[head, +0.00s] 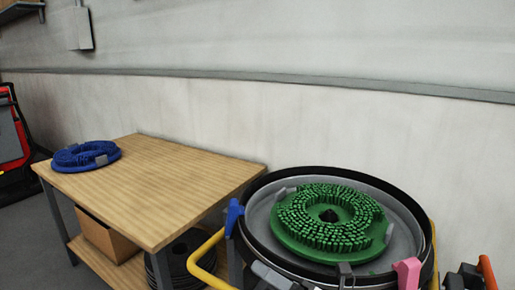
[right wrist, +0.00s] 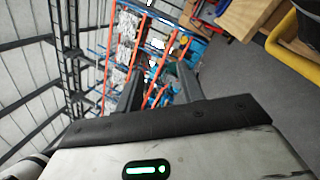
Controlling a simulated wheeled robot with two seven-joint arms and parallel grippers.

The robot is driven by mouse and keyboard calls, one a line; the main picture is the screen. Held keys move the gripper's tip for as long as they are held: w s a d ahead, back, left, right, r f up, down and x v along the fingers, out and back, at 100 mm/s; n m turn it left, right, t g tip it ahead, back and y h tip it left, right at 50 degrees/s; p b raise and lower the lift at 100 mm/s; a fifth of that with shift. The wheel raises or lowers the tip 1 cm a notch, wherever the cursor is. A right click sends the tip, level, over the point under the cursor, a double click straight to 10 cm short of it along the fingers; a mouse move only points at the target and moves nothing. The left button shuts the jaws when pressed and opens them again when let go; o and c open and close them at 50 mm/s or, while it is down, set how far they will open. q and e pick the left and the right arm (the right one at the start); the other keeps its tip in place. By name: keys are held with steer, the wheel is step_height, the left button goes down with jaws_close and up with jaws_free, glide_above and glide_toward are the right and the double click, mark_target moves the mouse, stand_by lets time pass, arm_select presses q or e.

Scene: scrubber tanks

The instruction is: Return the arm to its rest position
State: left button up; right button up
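My right gripper (right wrist: 160,88) shows in the right wrist view. Its two dark fingers stand apart with nothing between them, so it is open and empty. Behind the fingers are open space and distant racks; they touch nothing. I cannot make out the right gripper clearly in the head view. My left gripper is in neither view.
A round black-rimmed tank (head: 257,222) with a green brush (head: 290,243) inside stands at the right. A yellow tube (head: 205,250) runs beside it. A wooden table (head: 165,185) bears a blue brush (head: 86,155). Orange-blue racks (right wrist: 108,60) stand far off.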

steer(key=s+d+f+m+h+b, duration=0.1)
steer(key=s+d+f+m+h, duration=0.3)
steer(key=f+m, duration=0.3)
steer(key=s+d+f+m+h, duration=0.4)
steer(key=s+f+m+h, duration=0.2)
steer(key=m, duration=1)
steer(key=s+d+f+m+h+b, duration=0.1)
steer(key=s+d+f+m+h, duration=0.3)
steer(key=f+m, duration=0.5)
steer(key=s+m+h, duration=0.1)
steer(key=s+m, duration=0.1)
steer(key=m, duration=0.1)
steer(key=shift+s+f+b, duration=0.15)
steer(key=shift+f+b, duration=0.15)
steer(key=shift+f, duration=0.1)
